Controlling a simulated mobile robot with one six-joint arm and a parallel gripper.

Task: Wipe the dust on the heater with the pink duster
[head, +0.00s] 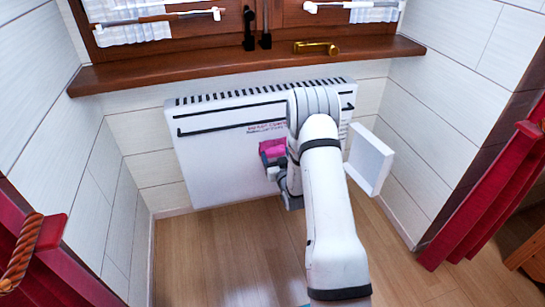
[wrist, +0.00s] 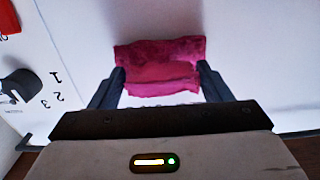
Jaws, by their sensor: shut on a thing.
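The white heater (head: 215,165) is mounted on the wall below the window sill. Black slots run along its top and black lines cross its front. The pink duster (head: 273,150) is against or very near the heater's front, left of my arm. My gripper (wrist: 160,80) is shut on the duster (wrist: 160,62), with a dark finger at each side of it. In the wrist view the heater's white face (wrist: 255,45) fills the background. My arm hides part of the heater's right half. I cannot make out any dust.
A wooden sill (head: 240,70) juts out above the heater and holds a brass object (head: 315,47). A white panel (head: 370,158) stands out at the heater's right. A black knob (wrist: 22,86) shows at the wrist view's left. Red curtains flank the alcove; the floor (head: 215,255) is clear.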

